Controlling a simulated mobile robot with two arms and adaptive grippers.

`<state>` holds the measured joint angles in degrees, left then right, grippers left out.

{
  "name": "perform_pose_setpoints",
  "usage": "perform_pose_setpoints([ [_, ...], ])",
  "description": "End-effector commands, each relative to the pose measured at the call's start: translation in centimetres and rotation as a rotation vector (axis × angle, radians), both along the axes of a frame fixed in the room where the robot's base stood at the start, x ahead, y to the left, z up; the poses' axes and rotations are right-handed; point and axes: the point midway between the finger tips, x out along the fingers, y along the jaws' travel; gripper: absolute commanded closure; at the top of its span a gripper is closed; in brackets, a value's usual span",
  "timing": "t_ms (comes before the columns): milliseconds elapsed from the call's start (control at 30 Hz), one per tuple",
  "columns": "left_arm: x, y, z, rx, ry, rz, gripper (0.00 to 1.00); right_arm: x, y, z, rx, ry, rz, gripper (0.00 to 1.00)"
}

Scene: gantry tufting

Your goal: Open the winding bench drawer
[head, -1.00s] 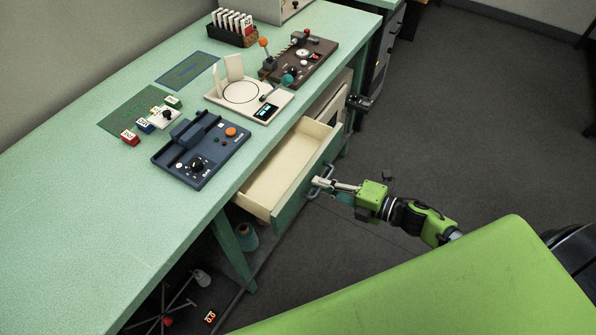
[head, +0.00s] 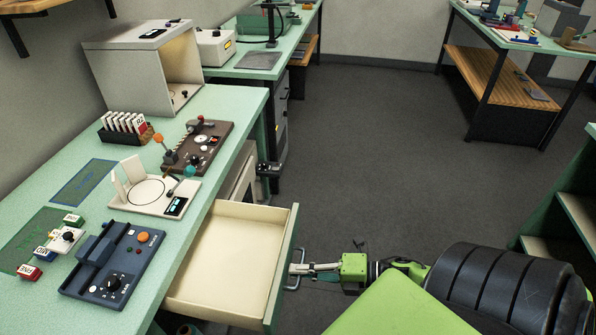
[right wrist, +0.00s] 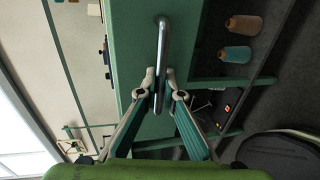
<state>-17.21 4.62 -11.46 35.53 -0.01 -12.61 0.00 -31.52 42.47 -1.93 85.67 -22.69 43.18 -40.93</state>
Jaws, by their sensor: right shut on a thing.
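The winding bench drawer (head: 227,256) is pulled well out from under the green bench top (head: 226,109). Its cream inside looks empty. Its green front carries a metal bar handle (head: 297,270), which also shows in the right wrist view (right wrist: 162,50). My right gripper (head: 296,268) is shut on the handle, with its two fingertips (right wrist: 163,90) on either side of the bar in the right wrist view. My left gripper is not in view.
On the bench top stand a blue device (head: 113,263), a cream scale-like plate (head: 150,190), a brown control panel (head: 198,145) and a card rack (head: 124,129). Thread spools (right wrist: 240,25) sit on a lower shelf. The grey floor (head: 390,150) beyond the drawer is clear.

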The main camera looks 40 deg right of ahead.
Motion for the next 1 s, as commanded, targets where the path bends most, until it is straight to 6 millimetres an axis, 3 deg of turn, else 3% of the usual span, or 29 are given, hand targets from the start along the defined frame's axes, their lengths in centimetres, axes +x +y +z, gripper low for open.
perform_pose_setpoints([
  [33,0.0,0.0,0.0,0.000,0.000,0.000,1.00,0.0,0.0,0.0,0.000,0.000,-0.001,1.00],
  [67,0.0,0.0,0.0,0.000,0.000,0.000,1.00,0.0,0.0,0.0,-0.001,0.001,-0.001,0.88],
  [100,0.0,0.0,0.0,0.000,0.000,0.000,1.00,0.0,0.0,0.0,-0.001,0.001,-0.001,0.86],
  [467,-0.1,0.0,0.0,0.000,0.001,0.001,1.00,-0.2,-0.2,0.0,0.000,0.001,0.000,0.86],
  [1000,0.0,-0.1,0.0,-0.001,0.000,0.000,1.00,-7.8,-6.0,1.9,-0.002,0.004,-0.001,0.86],
])
